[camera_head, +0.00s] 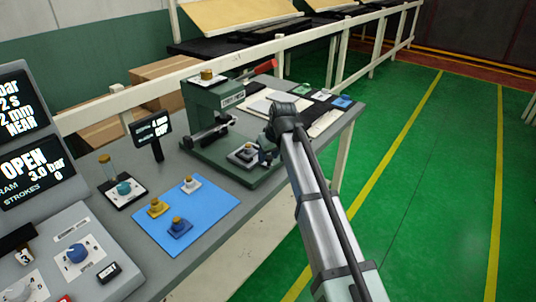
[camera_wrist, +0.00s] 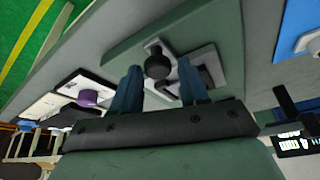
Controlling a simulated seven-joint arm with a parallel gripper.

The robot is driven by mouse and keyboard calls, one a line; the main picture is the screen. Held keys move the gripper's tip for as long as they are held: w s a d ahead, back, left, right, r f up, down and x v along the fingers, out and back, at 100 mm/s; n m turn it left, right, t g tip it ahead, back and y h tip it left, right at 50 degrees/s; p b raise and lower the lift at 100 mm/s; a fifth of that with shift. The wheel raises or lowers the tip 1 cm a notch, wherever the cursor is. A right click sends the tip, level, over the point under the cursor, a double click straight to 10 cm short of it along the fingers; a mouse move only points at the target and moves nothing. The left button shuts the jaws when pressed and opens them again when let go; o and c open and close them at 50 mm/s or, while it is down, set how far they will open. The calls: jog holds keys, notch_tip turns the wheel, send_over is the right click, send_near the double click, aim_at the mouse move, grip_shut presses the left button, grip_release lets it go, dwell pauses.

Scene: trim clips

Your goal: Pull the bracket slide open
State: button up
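The bracket slide (camera_head: 237,156) is a light grey plate with a dark knob, low at the front of the green press (camera_head: 222,105). In the wrist view the grey slide plate (camera_wrist: 201,60) lies on the press's green base, and its round dark knob (camera_wrist: 157,66) stands upright. My gripper (camera_head: 266,157) is over the front right of the press base, beside the slide. In the wrist view my gripper (camera_wrist: 160,72) has two blue fingers set apart, with the knob showing between their tips. I see gaps beside the knob; whether the fingers reach down around it is unclear.
A blue mat (camera_head: 212,212) with several small clips lies left of the press. A control box (camera_head: 75,262) and display screens stand at the left. A rail (camera_head: 240,57) runs behind the table.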

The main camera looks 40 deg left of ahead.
jog(key=shift+o, duration=0.9)
jog(key=shift+r, duration=0.1)
jog(key=v, duration=1.3)
jog(key=shift+d+r, duration=0.25)
